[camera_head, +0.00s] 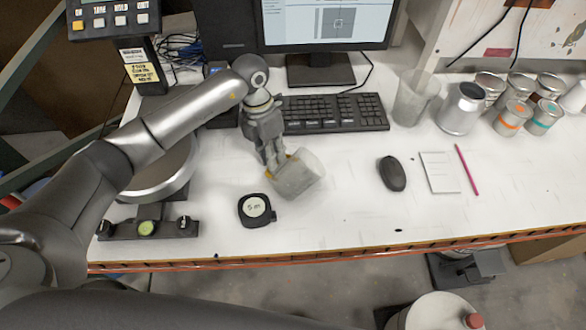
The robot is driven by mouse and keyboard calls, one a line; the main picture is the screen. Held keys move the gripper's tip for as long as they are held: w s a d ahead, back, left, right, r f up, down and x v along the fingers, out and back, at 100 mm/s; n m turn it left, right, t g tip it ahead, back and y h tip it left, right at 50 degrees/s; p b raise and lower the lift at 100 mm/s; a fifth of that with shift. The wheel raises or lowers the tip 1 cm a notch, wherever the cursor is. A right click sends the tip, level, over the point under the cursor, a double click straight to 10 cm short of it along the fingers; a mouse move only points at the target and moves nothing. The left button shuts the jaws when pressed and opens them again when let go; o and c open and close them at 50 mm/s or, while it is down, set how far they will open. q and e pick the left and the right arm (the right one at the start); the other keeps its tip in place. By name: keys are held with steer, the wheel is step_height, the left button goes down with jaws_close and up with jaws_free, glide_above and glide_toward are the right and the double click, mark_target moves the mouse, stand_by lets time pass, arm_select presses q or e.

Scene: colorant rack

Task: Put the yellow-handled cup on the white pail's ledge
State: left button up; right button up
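The yellow-handled cup (300,175) is a translucent grey-white cup, tilted, over the middle of the white table. Bits of yellow show at its left side, where my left gripper (277,168) meets it. The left gripper points down and looks shut on the cup at its handle side; the fingers hide most of the handle. I cannot tell whether the cup touches the table. A round white pail (435,313) stands below the table's front edge at the bottom, cut off by the frame, with a reddish cap on its right. My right gripper is not in view.
A black tape measure (256,209) lies just in front of the cup. A keyboard (335,112) and monitor are behind. A mouse (391,173), notepad (439,172) and pink pencil lie right. A clear beaker (414,98) and several cans (461,108) stand at the back right.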

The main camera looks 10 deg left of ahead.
arm_select(q)
steer(key=shift+d+f, duration=0.1)
steer(key=shift+f, duration=0.45)
jaws_close()
